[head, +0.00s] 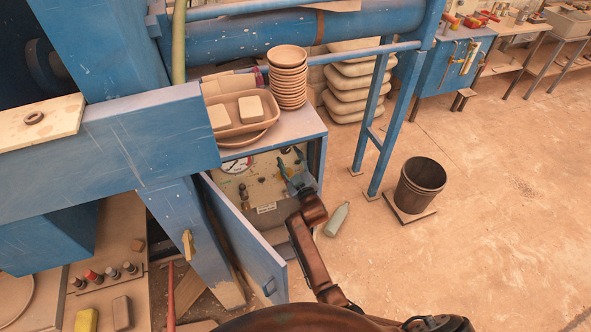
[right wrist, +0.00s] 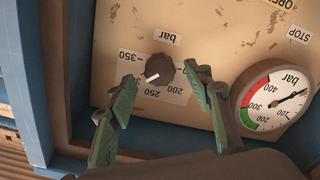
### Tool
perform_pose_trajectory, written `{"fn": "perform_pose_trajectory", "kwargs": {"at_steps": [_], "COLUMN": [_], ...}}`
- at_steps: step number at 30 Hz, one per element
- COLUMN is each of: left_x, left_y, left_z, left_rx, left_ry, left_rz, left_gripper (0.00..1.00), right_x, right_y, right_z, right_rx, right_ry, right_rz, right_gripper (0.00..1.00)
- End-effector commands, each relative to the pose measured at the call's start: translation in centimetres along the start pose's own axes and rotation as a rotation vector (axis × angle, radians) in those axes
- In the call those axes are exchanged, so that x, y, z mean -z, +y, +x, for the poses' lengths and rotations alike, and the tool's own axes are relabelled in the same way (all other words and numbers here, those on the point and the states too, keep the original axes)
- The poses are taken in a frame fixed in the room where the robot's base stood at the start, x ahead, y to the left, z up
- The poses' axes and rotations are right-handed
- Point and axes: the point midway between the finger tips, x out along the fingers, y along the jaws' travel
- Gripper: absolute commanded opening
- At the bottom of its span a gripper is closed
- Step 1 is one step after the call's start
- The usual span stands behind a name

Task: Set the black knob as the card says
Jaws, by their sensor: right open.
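The black knob (right wrist: 160,69) sits on the cream panel (right wrist: 215,40) in the right wrist view, where the picture is upside down. Its white mark points down-left, at about 250 to 300 on the bar scale (right wrist: 176,90); part of the scale is hidden by a finger. My right gripper (right wrist: 160,77) is open, its green-padded fingers on either side of the knob with visible gaps. In the head view my right gripper (head: 297,182) is at the panel inside the blue cabinet. No card is readable; a small white label (head: 266,208) on the panel is too small to read.
A pressure gauge (right wrist: 275,97) is beside the knob. The cabinet door (head: 245,245) stands open to the left of my right arm. Stacked bowls (head: 288,75) and a tray (head: 240,127) stand on top. A green bottle (head: 337,219) and a bucket (head: 420,185) are on the floor.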

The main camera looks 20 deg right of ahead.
Motion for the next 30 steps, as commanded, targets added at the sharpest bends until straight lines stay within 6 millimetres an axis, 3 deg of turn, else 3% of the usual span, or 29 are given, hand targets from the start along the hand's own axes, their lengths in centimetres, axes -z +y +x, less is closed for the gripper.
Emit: {"fn": "perform_pose_trajectory", "kwargs": {"at_steps": [9, 15, 30], "left_x": [0.1, 0.1, 0.1], "left_y": [0.1, 0.1, 0.2], "left_z": [0.0, 0.0, 0.0], "left_rx": [-0.001, -0.001, -0.002], "left_ry": [0.001, 0.001, 0.001], "left_rz": [0.0, 0.0, 0.001], "left_gripper": [0.25, 0.25, 0.25], "right_x": [-0.1, -0.1, 0.0], "right_y": [0.0, -0.1, 0.0], "right_z": [-6.6, -9.1, -9.7], "right_rx": [0.0, 0.001, 0.0], "right_ry": [-0.001, -0.001, 0.0], "right_rz": [-0.001, -0.001, 0.0], "right_gripper": [0.47, 0.47, 0.47]}}
